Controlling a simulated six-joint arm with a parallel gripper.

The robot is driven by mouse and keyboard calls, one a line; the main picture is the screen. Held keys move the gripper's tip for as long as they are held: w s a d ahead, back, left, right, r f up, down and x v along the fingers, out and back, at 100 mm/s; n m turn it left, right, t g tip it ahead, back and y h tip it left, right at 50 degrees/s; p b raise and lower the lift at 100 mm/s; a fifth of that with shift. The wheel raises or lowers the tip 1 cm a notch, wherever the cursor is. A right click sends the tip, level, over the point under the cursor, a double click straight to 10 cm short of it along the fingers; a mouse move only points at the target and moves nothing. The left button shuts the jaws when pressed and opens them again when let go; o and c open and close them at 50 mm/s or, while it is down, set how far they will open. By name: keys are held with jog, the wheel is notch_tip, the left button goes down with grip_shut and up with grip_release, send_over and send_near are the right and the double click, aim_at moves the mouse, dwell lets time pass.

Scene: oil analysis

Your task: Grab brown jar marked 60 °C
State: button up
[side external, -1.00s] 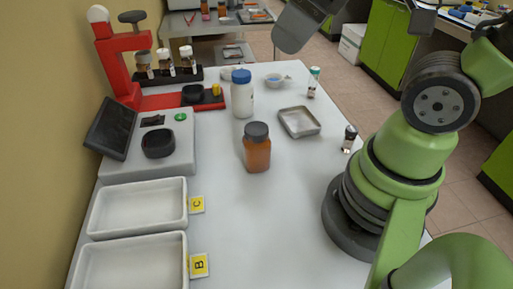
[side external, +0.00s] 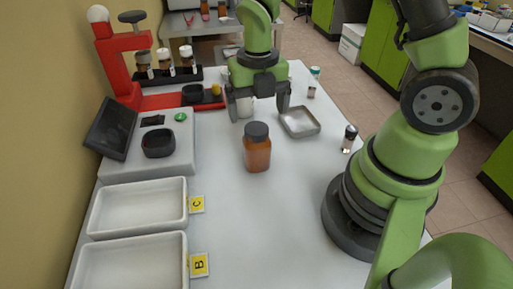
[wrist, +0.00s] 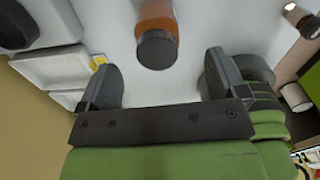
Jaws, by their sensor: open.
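A brown jar (side external: 257,157) with a dark cap stands upright in the middle of the white table. In the wrist view the brown jar (wrist: 157,45) is at the top centre, beyond my finger tips. No 60 °C marking is legible on it. Several smaller brown jars (side external: 166,64) with labels stand in a black rack at the back left; their labels are too small to read. My gripper (side external: 258,113) is open and empty, behind the large brown jar and apart from it. In the wrist view my gripper (wrist: 160,82) has its fingers spread wide.
A white bottle (side external: 245,108) stands behind my left finger, mostly hidden. A metal tray (side external: 300,122) and a small dark vial (side external: 349,139) are to the right. White trays (side external: 137,207) and a scale (side external: 175,160) line the left. The table in front of the jar is clear.

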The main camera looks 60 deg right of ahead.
aim_at(256, 128)
jog(key=f, duration=0.5)
jog(key=a+f, duration=0.1)
jog(key=f, duration=0.1)
jog(key=shift+s+f, duration=0.15)
jog(key=shift+f, duration=0.15)
jog(key=c, duration=1.1)
jog(key=shift+r, duration=0.15)
jog(key=shift+c, duration=0.2)
